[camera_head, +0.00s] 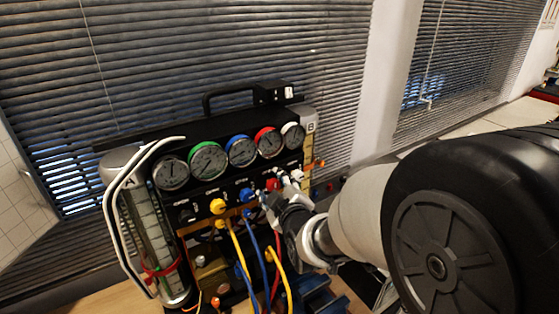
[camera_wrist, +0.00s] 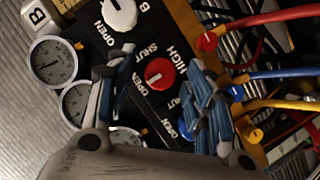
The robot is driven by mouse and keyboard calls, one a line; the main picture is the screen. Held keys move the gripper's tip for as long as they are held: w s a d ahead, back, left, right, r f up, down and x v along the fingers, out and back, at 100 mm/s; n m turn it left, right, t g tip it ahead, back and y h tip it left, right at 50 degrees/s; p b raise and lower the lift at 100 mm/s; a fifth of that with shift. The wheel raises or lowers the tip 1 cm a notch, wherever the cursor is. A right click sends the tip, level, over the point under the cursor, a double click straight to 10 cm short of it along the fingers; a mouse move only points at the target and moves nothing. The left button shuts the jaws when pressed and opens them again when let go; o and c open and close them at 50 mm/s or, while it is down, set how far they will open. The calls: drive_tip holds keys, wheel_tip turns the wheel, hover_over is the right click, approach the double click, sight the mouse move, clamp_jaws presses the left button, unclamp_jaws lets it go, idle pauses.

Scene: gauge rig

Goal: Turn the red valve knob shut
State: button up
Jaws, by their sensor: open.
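The red valve knob (camera_wrist: 160,73) is on the dark panel of the gauge rig, with a pale mark on its face towards the lower left, on the side of an OPEN label. In the head view the knob (camera_head: 272,184) is partly hidden by my gripper (camera_head: 279,197). In the wrist view my gripper (camera_wrist: 162,64) is open, one finger to the left of the red knob and one to the right. Gaps show between the knob and both fingers in this view. I cannot tell how far the fingertips are from the panel.
A white knob (camera_wrist: 120,12) and a blue knob (camera_wrist: 185,128) flank the red one; a yellow knob (camera_head: 217,206) is further left. Several gauges (camera_head: 208,160) stand above. Red (camera_wrist: 272,17), blue (camera_wrist: 280,74) and yellow (camera_wrist: 285,104) hoses run close beyond the right finger.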

drive_tip(key=shift+w, duration=0.15)
drive_tip(key=shift+c, duration=0.2)
drive_tip(key=c, duration=1)
